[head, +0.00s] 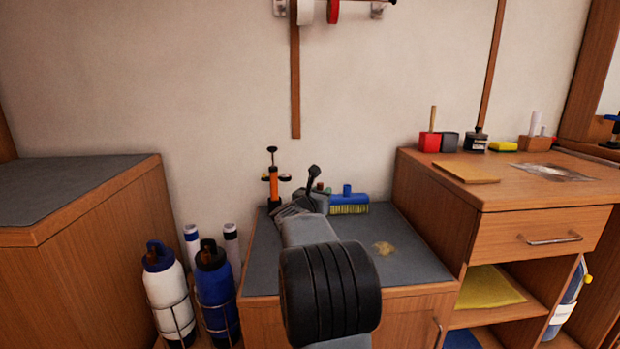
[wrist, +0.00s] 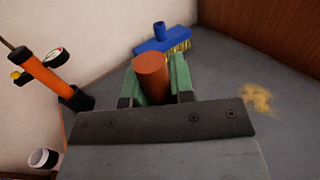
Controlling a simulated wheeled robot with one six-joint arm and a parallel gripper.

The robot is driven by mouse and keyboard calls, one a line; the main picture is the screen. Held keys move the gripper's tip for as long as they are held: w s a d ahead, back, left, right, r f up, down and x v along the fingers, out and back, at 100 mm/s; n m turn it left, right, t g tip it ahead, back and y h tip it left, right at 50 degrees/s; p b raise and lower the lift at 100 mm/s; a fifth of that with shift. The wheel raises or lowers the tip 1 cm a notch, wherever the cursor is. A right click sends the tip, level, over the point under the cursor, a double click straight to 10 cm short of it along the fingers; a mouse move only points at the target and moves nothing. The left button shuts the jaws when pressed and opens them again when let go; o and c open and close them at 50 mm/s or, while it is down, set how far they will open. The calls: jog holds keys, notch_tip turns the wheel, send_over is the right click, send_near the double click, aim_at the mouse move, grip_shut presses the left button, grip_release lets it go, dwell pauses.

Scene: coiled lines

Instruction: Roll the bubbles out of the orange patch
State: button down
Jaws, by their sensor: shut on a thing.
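My gripper (wrist: 155,82) has green fingers closed on the sides of a brown-orange cylinder (wrist: 152,70), which looks like a handle. What lies below the cylinder is hidden by my gripper. In the head view my gripper (head: 318,194) is over the back of the low grey counter, mostly hidden by my own arm. No clearly orange patch shows. A flat tan-orange sheet (head: 467,173) lies on the higher right bench, left of a whitish smeared area (head: 556,172). I cannot tell whether either is the patch, and no bubbles can be made out.
A blue brush (head: 348,204) and an orange pump (head: 272,186) stand on the low counter (head: 412,262), which has a yellowish spill (head: 383,248). The higher right bench (head: 510,192) carries a red block (head: 430,142) and a yellow sponge (head: 503,147). Bottles (head: 168,290) stand left.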

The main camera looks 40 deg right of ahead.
jog(key=shift+r+p, duration=1)
jog(key=shift+r, duration=1.15)
